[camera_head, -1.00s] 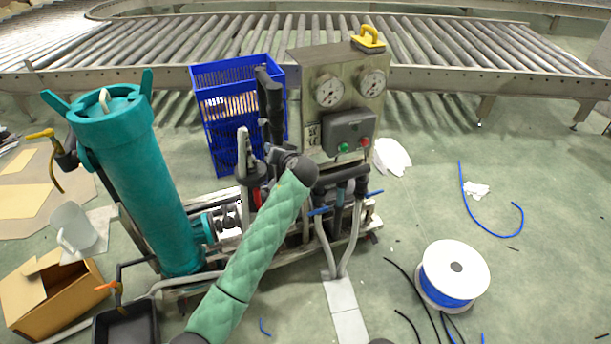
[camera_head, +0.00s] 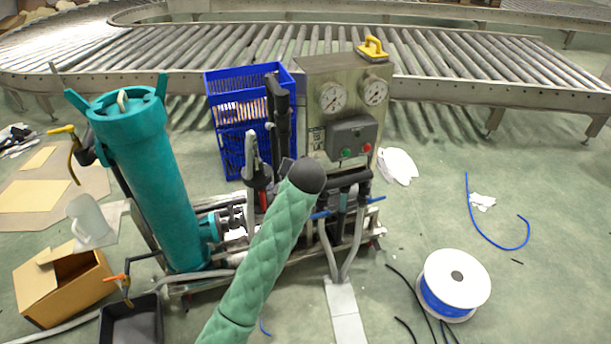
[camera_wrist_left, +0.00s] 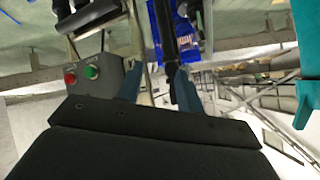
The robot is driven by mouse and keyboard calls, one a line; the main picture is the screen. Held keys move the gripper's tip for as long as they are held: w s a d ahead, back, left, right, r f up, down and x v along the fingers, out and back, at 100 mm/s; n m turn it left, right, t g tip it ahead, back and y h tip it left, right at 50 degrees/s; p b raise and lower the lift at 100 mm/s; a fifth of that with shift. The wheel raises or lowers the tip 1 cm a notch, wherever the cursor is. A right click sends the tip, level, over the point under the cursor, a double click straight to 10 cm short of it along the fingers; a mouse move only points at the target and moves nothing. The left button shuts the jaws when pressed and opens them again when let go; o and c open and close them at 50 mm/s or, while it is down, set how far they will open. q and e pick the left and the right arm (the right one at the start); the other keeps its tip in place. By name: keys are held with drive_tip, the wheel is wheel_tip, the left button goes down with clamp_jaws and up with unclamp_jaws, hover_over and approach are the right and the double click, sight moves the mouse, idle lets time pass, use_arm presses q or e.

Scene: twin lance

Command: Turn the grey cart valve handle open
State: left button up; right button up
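A pale grey upright lever (camera_head: 250,152), which looks like the valve handle, stands on the cart between the teal cylinder (camera_head: 150,185) and the gauge panel. A black upright piece (camera_head: 278,115) stands just right of it. My left arm's dark wrist end is in front of the cart, right of the lever, and hides most of its gripper in the head view. In the left wrist view, the left gripper (camera_wrist_left: 158,88) shows two blue-grey fingers apart. A black bar (camera_wrist_left: 165,35) lies beyond the gap; I cannot tell whether it touches a finger. The right gripper is not in view.
The gauge panel (camera_head: 312,88) and its button box (camera_head: 351,138) stand right of the lever. A blue crate (camera_head: 229,155) stands behind. A cardboard box (camera_head: 68,293) and black tray (camera_head: 132,322) are at lower left.

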use_arm(q)
drive_tip(key=shift+s+d+f, duration=0.1)
drive_tip(key=shift+s+d, duration=0.15)
drive_tip(key=shift+s, duration=0.5)
